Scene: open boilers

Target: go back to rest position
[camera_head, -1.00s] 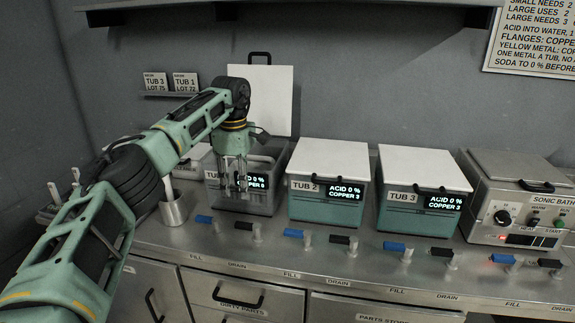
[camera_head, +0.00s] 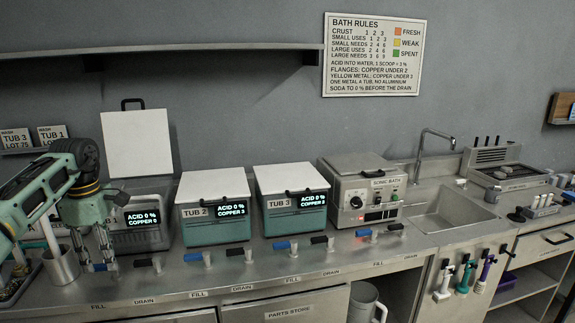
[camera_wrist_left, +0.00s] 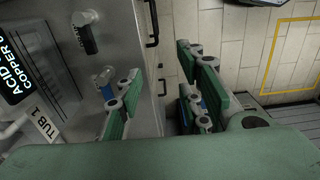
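My left gripper (camera_head: 100,265) shows at the left of the head view, in front of the left side of tub 1 and near the counter's front edge. In the left wrist view its fingers (camera_wrist_left: 160,100) stand apart with nothing between them; it is open and empty. Tub 1 (camera_head: 150,240) has its white lid (camera_head: 137,142) raised upright behind it, and my arm partly hides it. Its display reads acid 0 %. Tub 2 (camera_head: 200,235) and tub 3 (camera_head: 285,222) have their white lids closed. My right gripper is not in view.
A metal beaker (camera_head: 61,266) stands left of my gripper. Blue and black valve handles (camera_head: 285,245) line the counter front. The sonic bath (camera_head: 365,190) and a sink (camera_head: 445,208) are to the right. A shelf (camera_head: 160,62) overhangs the back. Open floor (camera_wrist_left: 290,55) shows beyond the drawers.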

